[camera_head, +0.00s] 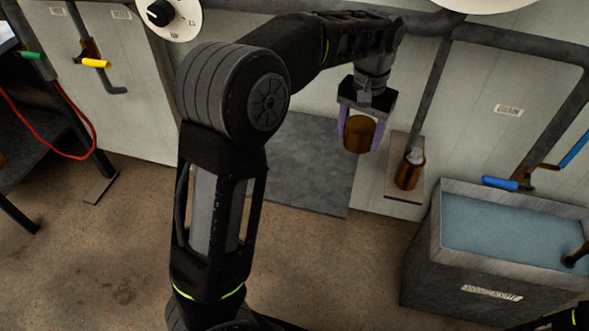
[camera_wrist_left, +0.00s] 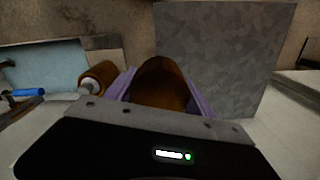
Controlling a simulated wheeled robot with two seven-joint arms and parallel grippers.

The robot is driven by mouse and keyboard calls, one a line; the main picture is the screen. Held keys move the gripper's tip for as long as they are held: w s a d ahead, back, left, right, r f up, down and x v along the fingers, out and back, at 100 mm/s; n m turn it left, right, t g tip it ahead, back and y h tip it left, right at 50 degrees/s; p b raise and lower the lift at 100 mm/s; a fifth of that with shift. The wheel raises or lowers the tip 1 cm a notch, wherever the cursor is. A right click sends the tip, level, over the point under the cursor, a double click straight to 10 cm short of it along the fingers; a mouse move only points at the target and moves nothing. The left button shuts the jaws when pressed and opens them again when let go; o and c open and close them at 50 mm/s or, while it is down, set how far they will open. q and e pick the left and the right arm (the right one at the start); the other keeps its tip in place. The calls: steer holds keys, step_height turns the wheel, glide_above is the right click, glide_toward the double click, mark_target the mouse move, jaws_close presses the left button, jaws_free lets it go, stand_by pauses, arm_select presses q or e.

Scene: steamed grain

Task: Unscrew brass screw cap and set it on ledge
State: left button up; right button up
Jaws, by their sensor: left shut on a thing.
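The brass screw cap (camera_head: 358,135) is held between the purple fingers of my left gripper (camera_head: 357,132), in front of the pale wall panel. In the left wrist view the brown cap (camera_wrist_left: 160,82) fills the space between the fingers. A brass fitting (camera_head: 408,174) with a bare silvery end stands out from a small beige plate, right of the gripper and apart from the cap. It also shows in the left wrist view (camera_wrist_left: 97,78). I cannot tell which surface is the ledge. My right gripper is not clearly visible.
A grey tank (camera_head: 420,262) of bluish liquid stands at right, with a blue-handled valve (camera_head: 500,183) and pipes above. A dark grey square panel (camera_head: 310,165) lies left of the held cap. A yellow-handled lever (camera_head: 95,63) and a dial (camera_head: 178,14) are farther left.

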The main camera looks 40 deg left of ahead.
arm_select(q)
steer(key=s+a+f+n, duration=0.2)
steer(key=s+a, duration=0.1)
steer(key=a, duration=0.7)
steer(key=m, duration=0.5)
glide_above(292, 169)
steer(key=shift+f, duration=0.3)
steer(key=shift+f, duration=2.5)
steer(key=shift+f+b, duration=0.4)
steer(key=shift+f, duration=2.1)
